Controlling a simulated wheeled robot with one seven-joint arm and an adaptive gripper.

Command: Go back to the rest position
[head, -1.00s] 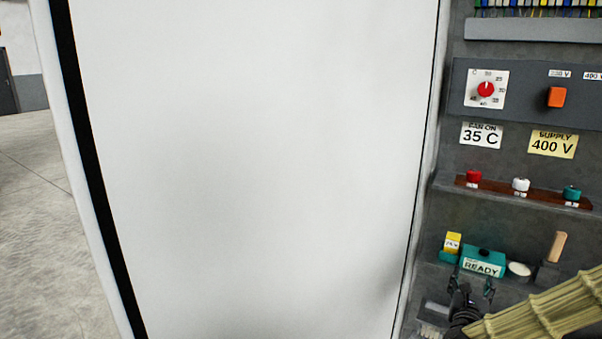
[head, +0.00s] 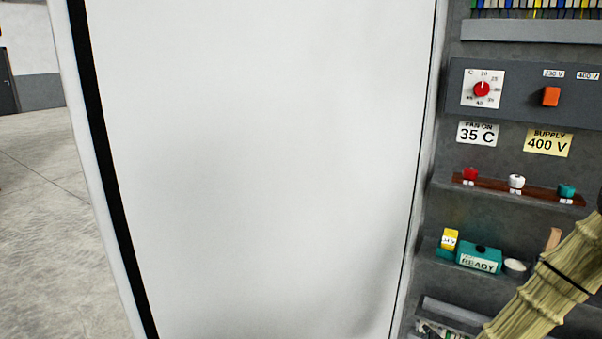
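My arm, in a ribbed tan sleeve, shows at the lower right of the head view, in front of the grey cabinet panel (head: 480,225). My gripper is out of the frame, so I cannot see its fingers or whether it holds anything. The arm covers part of the lower right shelf and part of a wooden handle (head: 553,239).
A large white door (head: 260,170) fills the middle. Open floor (head: 50,220) lies left.

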